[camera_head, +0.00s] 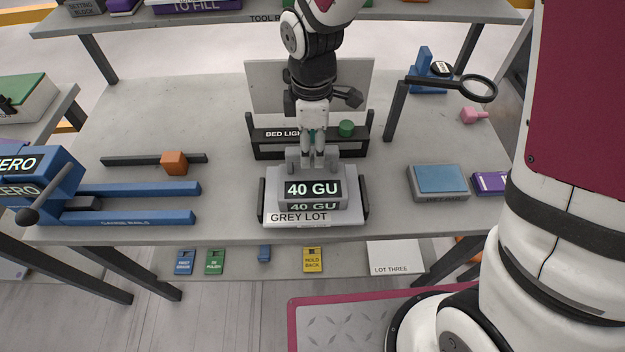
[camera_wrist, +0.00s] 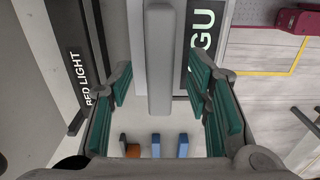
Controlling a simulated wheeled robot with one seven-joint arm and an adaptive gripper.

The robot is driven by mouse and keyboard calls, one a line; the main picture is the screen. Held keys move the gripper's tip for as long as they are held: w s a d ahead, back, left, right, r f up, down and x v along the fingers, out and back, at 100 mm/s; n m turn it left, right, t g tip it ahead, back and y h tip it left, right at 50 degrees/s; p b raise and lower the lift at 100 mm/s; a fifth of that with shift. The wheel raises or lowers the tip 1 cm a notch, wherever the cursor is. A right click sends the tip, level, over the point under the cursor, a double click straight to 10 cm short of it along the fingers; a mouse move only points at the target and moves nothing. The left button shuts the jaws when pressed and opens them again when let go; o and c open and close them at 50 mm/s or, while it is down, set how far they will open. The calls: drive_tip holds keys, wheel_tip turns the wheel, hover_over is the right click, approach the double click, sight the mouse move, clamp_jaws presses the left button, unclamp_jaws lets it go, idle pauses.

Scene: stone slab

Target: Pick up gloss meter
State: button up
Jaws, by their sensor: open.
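The gloss meter (camera_head: 313,190) is a grey block with a "40 GU" display and a raised grey handle bar at its back. It sits on a pale slab labelled "GREY LOT" (camera_head: 300,217) near the table's front edge. My gripper (camera_head: 313,162) points down at the handle from above. In the wrist view my gripper (camera_wrist: 161,88) is open, with green pads to the left and right of the grey handle bar (camera_wrist: 159,60). Gaps show between the pads and the bar. In the head view the fingers partly hide the handle.
A dark "BED LIGHT" rack (camera_head: 270,150) with a green knob (camera_head: 346,128) stands close behind. Blue rails (camera_head: 135,217) lie left, with an orange block (camera_head: 174,162) beyond. A blue-topped box (camera_head: 438,180) and a magnifier (camera_head: 478,88) are right. Tabletop beside the slab is clear.

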drive_tip(key=shift+f, duration=1.15)
clamp_jaws()
drive_tip(key=shift+r, duration=0.2)
drive_tip(key=shift+r, duration=0.55)
wheel_tip(320, 180, up, 2)
drive_tip(key=shift+w, duration=0.1)
drive_tip(key=s+d+r+p, duration=0.1)
drive_tip(key=s+d+p, duration=0.1)
drive_tip(key=s, duration=0.6)
drive_tip(key=s+d+p, duration=0.2)
drive_tip(key=s, duration=0.5)
drive_tip(key=shift+s+r, duration=0.35)
